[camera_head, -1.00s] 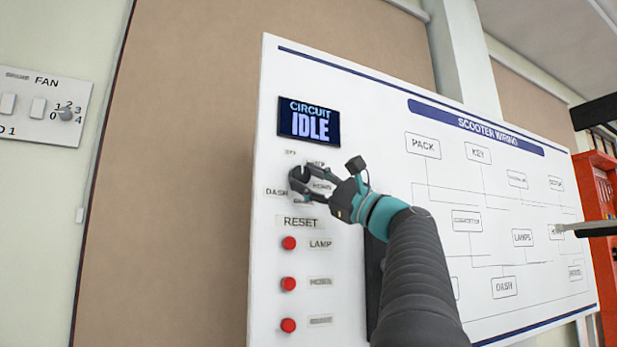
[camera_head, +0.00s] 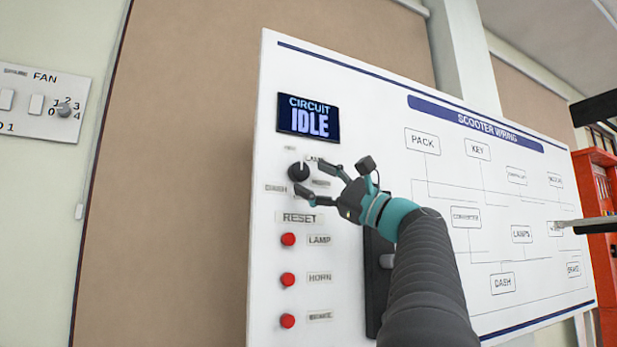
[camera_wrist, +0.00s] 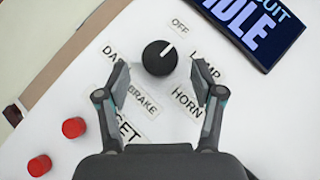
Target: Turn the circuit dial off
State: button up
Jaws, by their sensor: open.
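The circuit dial (camera_head: 298,172) is a round black knob on the white panel, below a screen (camera_head: 309,120) reading CIRCUIT IDLE. In the wrist view the dial (camera_wrist: 159,57) has a white pointer line slanting to the upper right, toward the side of the OFF label (camera_wrist: 180,25). LAMP, HORN, BRAKE and DASH labels surround it. My gripper (camera_head: 310,178) is open, just right of the dial in the head view. In the wrist view its fingers (camera_wrist: 160,72) are spread wide, one on each side below the dial, with nothing between them.
Red reset buttons (camera_head: 288,240) sit in a column below the dial. A dark vertical strip with a grey handle (camera_head: 386,261) is partly behind my arm. The wiring diagram fills the panel's right side. A fan switch plate (camera_head: 40,105) is on the left wall.

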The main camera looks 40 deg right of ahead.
jog(key=v, duration=1)
